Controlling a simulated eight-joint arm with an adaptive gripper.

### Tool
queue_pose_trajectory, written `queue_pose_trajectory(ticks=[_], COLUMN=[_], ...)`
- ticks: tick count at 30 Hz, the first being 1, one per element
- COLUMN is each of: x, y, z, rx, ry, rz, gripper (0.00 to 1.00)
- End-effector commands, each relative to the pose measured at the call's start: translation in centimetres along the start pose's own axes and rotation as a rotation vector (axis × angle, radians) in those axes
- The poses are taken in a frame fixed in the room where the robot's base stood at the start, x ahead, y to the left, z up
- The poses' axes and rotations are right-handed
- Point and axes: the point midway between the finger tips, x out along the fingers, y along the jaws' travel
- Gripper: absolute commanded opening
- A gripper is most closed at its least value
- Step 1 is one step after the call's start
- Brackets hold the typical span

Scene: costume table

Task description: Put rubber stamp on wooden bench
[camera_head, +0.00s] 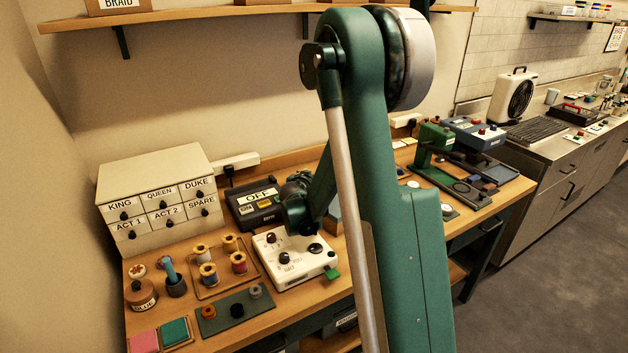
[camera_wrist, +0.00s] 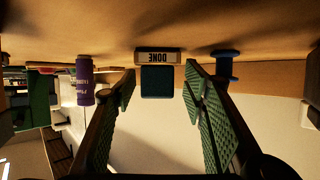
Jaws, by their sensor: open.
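What looks like the rubber stamp, a teal block on a pale base labelled DONE (camera_wrist: 157,82), shows in the wrist view, which is upside down. Its base stands on or against a tan wooden surface. My gripper (camera_wrist: 159,86) is open, with its green ridged fingers on either side of the stamp. Gaps show on both sides, so it is not gripped. In the head view the wooden bench (camera_head: 512,188) runs along the wall. My arm crosses the middle there and hides the stamp and the fingertips.
A purple container (camera_wrist: 84,80) and a blue spool-like piece (camera_wrist: 226,65) flank the fingers. On the bench are a drawer cabinet (camera_head: 155,190), a spool tray (camera_head: 212,290), a white control box (camera_head: 292,262), a black OFF box (camera_head: 256,207) and a green press (camera_head: 437,135).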

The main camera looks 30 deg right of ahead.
Motion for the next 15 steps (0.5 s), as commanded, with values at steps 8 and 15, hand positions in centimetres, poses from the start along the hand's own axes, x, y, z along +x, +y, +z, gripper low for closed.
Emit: queue_pose_trajectory(ticks=[8,15], x=[-0.8,-3.8], y=[-0.1,-0.1], z=[-0.3,-0.4], rx=[0.0,0.0], ry=[0.0,0.0], rz=[-0.001,-0.001], gripper=[0.43,0.43])
